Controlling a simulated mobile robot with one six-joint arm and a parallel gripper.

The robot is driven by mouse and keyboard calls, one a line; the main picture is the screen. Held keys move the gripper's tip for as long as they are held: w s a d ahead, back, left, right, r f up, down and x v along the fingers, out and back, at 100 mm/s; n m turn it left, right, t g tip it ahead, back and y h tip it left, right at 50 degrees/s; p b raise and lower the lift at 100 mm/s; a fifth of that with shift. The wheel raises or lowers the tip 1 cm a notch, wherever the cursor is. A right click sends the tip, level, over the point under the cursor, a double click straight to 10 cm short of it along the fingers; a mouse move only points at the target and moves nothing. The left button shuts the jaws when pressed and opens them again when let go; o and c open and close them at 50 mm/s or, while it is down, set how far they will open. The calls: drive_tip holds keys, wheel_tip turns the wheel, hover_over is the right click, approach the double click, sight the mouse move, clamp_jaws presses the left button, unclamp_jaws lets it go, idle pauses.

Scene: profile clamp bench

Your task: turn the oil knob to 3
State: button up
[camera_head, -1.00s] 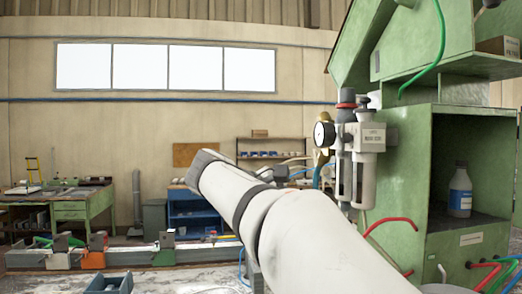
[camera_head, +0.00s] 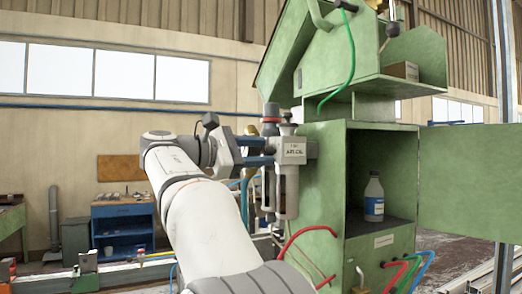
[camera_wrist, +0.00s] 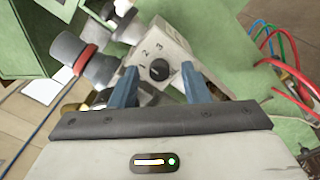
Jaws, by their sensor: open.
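The black oil knob (camera_wrist: 159,70) sits on a pale block (camera_wrist: 150,52) marked 1, 2 and 3, in the middle of the wrist view. I cannot tell for sure which number its pointer faces. My gripper (camera_wrist: 159,76) is open, with one blue finger on each side of the knob; I see no contact. In the head view, my gripper (camera_head: 268,151) is at the left side of the labelled oil unit (camera_head: 292,151), and the knob is hidden there.
The unit is on a green cabinet (camera_head: 322,190) with a white bottle (camera_head: 373,198) inside. Its door (camera_head: 470,185) stands open to the right. A grey cylinder with a red ring (camera_wrist: 95,68) is close to the left finger. Red hoses (camera_head: 305,238) hang below the unit.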

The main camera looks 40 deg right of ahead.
drive_tip(key=shift+d, duration=0.25)
clamp_jaws()
idle(0.3)
drive_tip(key=shift+m, duration=0.3)
drive_tip(key=m+b, duration=0.2)
drive_tip(key=m, duration=0.2)
drive_tip(key=shift+f, duration=0.2)
drive_tip(key=m+b, duration=0.2)
drive_tip(key=m, duration=0.3)
drive_tip(key=shift+m, duration=0.3)
